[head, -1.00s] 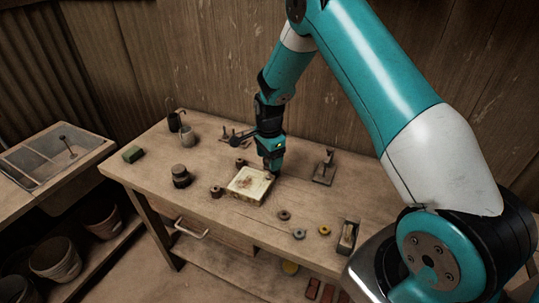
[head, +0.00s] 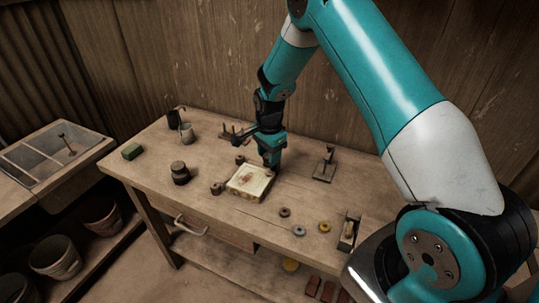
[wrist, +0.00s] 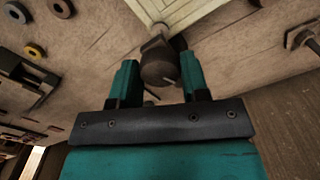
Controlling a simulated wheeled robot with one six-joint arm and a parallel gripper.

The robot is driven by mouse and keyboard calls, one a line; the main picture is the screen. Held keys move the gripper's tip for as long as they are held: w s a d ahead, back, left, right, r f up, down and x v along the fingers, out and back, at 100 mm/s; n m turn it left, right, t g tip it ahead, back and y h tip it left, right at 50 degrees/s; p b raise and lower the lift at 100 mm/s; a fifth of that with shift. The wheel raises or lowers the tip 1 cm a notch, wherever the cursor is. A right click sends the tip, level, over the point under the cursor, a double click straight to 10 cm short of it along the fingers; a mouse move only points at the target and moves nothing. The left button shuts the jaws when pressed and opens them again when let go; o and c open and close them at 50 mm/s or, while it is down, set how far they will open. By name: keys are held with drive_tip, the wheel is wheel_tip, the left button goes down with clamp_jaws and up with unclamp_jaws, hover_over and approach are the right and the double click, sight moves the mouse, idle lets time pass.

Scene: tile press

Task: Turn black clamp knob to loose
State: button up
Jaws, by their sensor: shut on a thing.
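The black clamp knob (wrist: 158,68) is a dark round knob with a small pale mark on it. It shows between the two teal fingers of my gripper (wrist: 158,80) in the wrist view, at the edge of a pale slatted square frame (wrist: 190,16). My gripper (head: 271,166) points down at the back right side of this square piece (head: 248,183) in the head view and is shut on the knob. The knob is hidden by the gripper in the head view.
Two more dark knobs (head: 217,188) (head: 240,160) stand beside the square piece. A dark lidded pot (head: 180,173) is to the left, and a small stand (head: 325,165) is to the right. Several rings (head: 299,231) lie toward the front right of the bench (head: 150,190).

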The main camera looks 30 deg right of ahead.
drive_tip(key=n+b, duration=0.1)
drive_tip(key=n, duration=0.3)
drive_tip(key=shift+b, duration=0.35)
drive_tip(key=n+b, duration=0.1)
drive_tip(key=n, duration=0.4)
drive_tip(key=n+b, duration=0.1)
drive_tip(key=n, duration=0.2)
drive_tip(key=shift+n, duration=0.3)
drive_tip(key=n+b, duration=0.1)
drive_tip(key=n, duration=0.3)
drive_tip(key=shift+n, duration=0.3)
drive_tip(key=n, duration=0.3)
drive_tip(key=shift+n, duration=0.3)
drive_tip(key=n, duration=0.3)
drive_tip(key=shift+n+b, duration=0.3)
drive_tip(key=shift+b, duration=0.1)
drive_tip(key=n, duration=0.4)
drive_tip(key=shift+w, duration=0.1)
drive_tip(key=shift+n+b, duration=0.3)
drive_tip(key=shift+n, duration=1.4)
